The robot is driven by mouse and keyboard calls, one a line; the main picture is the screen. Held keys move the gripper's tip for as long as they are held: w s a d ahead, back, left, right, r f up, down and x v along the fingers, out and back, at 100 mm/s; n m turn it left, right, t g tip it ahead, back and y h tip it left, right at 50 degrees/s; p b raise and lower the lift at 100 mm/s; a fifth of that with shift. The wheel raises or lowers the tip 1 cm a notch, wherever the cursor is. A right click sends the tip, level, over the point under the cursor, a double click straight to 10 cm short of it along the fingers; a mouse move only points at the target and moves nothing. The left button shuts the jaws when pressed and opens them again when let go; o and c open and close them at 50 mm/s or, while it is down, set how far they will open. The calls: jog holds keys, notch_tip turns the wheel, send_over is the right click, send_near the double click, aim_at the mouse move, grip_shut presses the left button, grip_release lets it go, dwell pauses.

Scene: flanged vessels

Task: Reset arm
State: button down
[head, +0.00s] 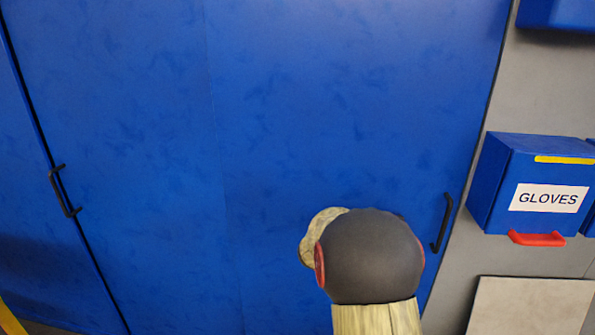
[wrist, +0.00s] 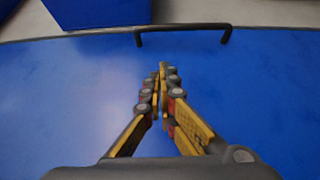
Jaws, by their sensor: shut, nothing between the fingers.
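My gripper (wrist: 160,75) shows in the wrist view with its yellow and grey fingers closed together and nothing between them. It points toward a blue door (wrist: 70,85) with a black bar handle (wrist: 183,27) beyond the fingertips. The fingers look apart from the handle. In the head view my arm stands in front of the lower right part of the blue door (head: 330,110), left of its black handle (head: 443,222). The gripper itself is hidden behind the arm there.
A blue box labelled GLOVES (head: 540,185) with a red handle (head: 537,239) is on the grey wall at right. Another blue panel with a black handle (head: 63,190) is at the left. A pale panel (head: 530,306) is at the lower right.

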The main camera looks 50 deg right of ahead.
jog(key=s+a+f+n+y, duration=0.1)
jog(key=s+a+f+y, duration=0.4)
jog(key=f, duration=0.4)
jog(key=a+f+y, duration=0.3)
jog(key=a+y, duration=0.1)
jog(key=a, duration=0.7)
jog(key=w+a+r+t+y, duration=0.1)
jog(key=w+a+t+y, duration=0.15)
jog(key=a, duration=0.75)
jog(key=w+a+r+t+y, duration=0.15)
jog(key=w+a+t, duration=0.25)
jog(key=a, duration=0.7)
jog(key=a+r+n+t+y, duration=0.1)
jog(key=a+r, duration=0.3)
jog(key=a, duration=0.4)
jog(key=a+r+n+t+y, duration=0.2)
jog(key=a+r+t+y, duration=0.1)
jog(key=a, duration=0.5)
jog(key=shift+w+a+r+t, duration=0.35)
jog(key=shift+w+r+t, duration=0.1)
jog(key=shift+r+t, duration=0.2)
